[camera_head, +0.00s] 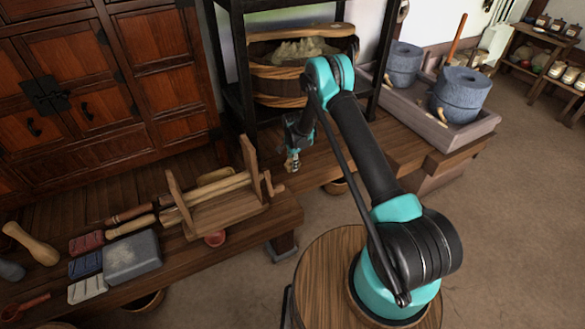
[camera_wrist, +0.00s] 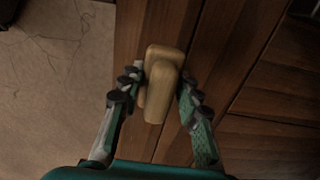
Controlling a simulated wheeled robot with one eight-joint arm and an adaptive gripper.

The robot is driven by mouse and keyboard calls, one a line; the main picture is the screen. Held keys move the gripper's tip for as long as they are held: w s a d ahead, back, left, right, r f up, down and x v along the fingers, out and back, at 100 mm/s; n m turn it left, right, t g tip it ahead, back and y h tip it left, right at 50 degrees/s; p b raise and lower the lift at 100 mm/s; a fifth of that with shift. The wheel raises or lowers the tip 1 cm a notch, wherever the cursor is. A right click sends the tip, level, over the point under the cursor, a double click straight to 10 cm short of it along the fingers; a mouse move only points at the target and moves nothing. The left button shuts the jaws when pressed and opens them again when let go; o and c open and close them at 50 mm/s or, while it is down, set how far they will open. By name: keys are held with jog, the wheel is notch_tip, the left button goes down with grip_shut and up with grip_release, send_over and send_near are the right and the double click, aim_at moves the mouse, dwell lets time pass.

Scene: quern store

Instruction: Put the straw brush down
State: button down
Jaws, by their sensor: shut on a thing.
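My gripper (camera_head: 293,158) hangs from the teal and black arm over the middle of the wooden bench, in front of the black rack. In the wrist view my gripper (camera_wrist: 161,82) has a finger on each side of a pale tan, rounded, wood-like piece, which I take to be the straw brush (camera_wrist: 157,102). The fingers are shut on it. Its bristles cannot be made out. Dark bench planks (camera_wrist: 215,45) lie beneath it; whether it touches them I cannot tell. In the head view the held piece is too small to make out clearly.
A wooden frame with rollers (camera_head: 215,200) stands on the bench to the left, with a grey stone block (camera_head: 131,257) and brushes beyond. A wooden tub (camera_head: 275,85) is in the rack behind. A stone-quern trough (camera_head: 440,130) is at right. Bench around my gripper looks clear.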

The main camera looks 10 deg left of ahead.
jog(key=shift+f, duration=1.3)
jog(key=shift+f, duration=0.1)
jog(key=c, duration=1.1)
grip_release()
jog(key=shift+o, duration=0.2)
notch_tip(320, 180, up, 12)
jog(key=shift+r, duration=0.25)
